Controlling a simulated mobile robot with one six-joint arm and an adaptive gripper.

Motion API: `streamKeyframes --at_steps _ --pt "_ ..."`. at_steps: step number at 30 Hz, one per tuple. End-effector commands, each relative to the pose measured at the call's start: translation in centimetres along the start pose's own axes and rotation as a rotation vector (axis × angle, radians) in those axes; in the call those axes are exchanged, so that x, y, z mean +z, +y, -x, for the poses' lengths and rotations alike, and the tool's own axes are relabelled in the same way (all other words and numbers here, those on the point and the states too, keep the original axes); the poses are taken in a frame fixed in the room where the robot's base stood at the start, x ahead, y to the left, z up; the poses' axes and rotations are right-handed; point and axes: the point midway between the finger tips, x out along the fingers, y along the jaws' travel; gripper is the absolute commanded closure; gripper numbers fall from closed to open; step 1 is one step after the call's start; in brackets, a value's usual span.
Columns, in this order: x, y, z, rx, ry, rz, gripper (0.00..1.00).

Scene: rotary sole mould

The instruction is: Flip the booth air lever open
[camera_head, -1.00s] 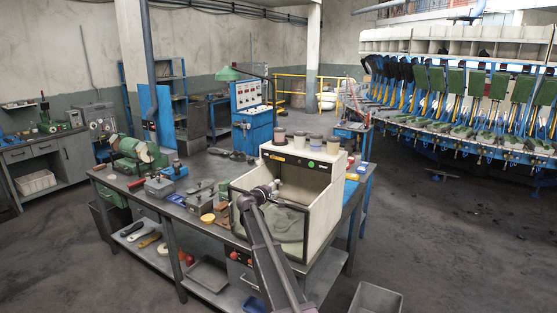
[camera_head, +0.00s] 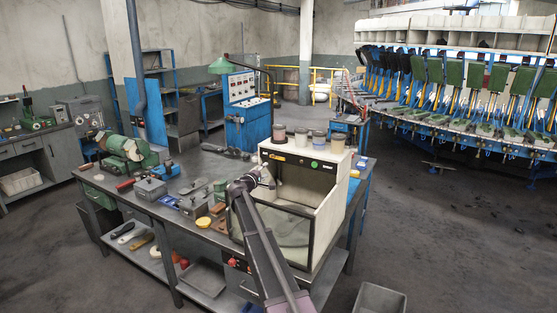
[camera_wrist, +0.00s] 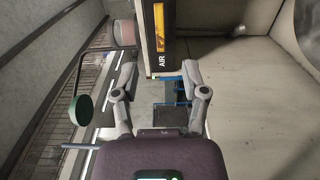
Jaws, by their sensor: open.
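The booth (camera_head: 329,218) is a pale box with a dark band across its upper front, standing on the bench. My gripper (camera_head: 264,180) is at the booth's upper left front, just below the orange label (camera_head: 276,157). In the wrist view, my gripper (camera_wrist: 160,82) is open, with one finger on each side of the end of the dark band. The band carries the word AIR (camera_wrist: 162,62) and a yellow-orange label (camera_wrist: 158,25). A small pale bar with a green end (camera_wrist: 166,76) lies just below AIR, between the fingers. I cannot tell for certain that it is the air lever.
Several cups (camera_head: 300,137) stand on the booth's top. A green lamp (camera_head: 221,67) stands behind the bench (camera_head: 165,215), which holds tools and metal blocks. A grey bin (camera_head: 378,299) sits on the floor at front right. Open floor lies to the right.

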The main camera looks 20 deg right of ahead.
Motion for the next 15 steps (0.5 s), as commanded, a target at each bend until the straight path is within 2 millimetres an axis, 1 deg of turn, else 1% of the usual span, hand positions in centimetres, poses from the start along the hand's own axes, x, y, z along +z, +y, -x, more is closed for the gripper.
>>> streamKeyframes --at_steps 10,15 --pt "-0.04 -0.01 -0.08 0.000 0.000 0.000 0.43" --pt "-0.12 -0.01 -0.77 0.000 0.000 0.000 0.43"
